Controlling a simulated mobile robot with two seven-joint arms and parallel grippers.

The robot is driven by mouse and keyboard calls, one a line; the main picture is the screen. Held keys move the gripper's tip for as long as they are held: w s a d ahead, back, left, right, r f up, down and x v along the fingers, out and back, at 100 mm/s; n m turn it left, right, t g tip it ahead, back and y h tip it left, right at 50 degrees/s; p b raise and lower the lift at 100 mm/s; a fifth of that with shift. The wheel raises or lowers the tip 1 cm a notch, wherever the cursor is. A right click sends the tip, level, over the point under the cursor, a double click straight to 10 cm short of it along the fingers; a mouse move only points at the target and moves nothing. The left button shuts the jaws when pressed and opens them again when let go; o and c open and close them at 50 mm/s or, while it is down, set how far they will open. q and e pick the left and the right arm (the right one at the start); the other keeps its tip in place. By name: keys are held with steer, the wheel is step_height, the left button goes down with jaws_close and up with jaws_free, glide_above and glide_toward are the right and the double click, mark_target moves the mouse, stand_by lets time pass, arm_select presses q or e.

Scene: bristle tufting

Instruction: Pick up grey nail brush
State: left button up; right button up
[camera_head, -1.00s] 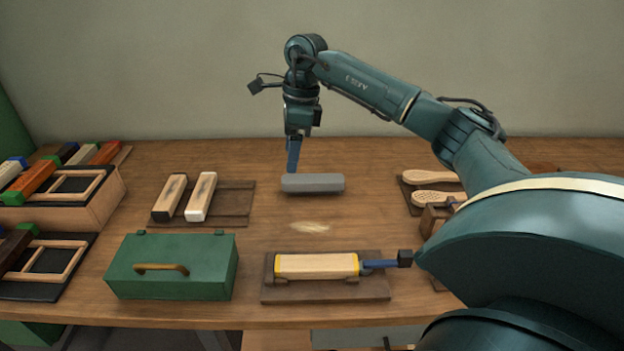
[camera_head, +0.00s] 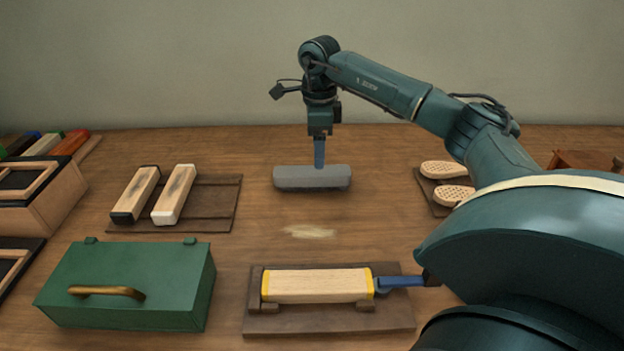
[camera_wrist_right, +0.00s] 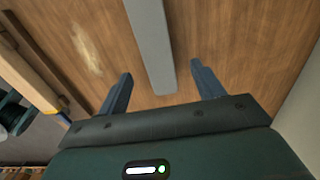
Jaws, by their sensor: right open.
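The grey nail brush (camera_head: 295,178), a long rounded block, lies on the wooden table behind the pale patch. My right gripper (camera_head: 319,162) points down at it, open, with a blue finger overlapping its upper edge right of its middle. In the right wrist view the grey brush (camera_wrist_right: 150,40) runs lengthwise into the gap between the two spread fingers of my right gripper (camera_wrist_right: 162,78). Gaps show on both sides, and nothing is gripped. I cannot tell how far the fingertips reach down beside it. My left gripper is not in view.
A wooden block with yellow ends (camera_head: 318,285) sits in a dark fixture in front. A green box (camera_head: 125,285) is front left. Two brushes (camera_head: 150,195) lie on a rack at left, two pale brushes (camera_head: 445,170) at right. Table around the grey brush is clear.

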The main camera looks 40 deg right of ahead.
mark_target(317, 171)
steer(key=shift+a+f, duration=0.2)
steer(key=shift+f, duration=3.35)
steer(key=shift+c, duration=0.4)
steer(key=c, duration=1)
steer(key=shift+c, duration=0.5)
steer(key=shift+r, duration=0.1)
step_height(317, 171, up, 10)
steer(key=shift+f, duration=0.1)
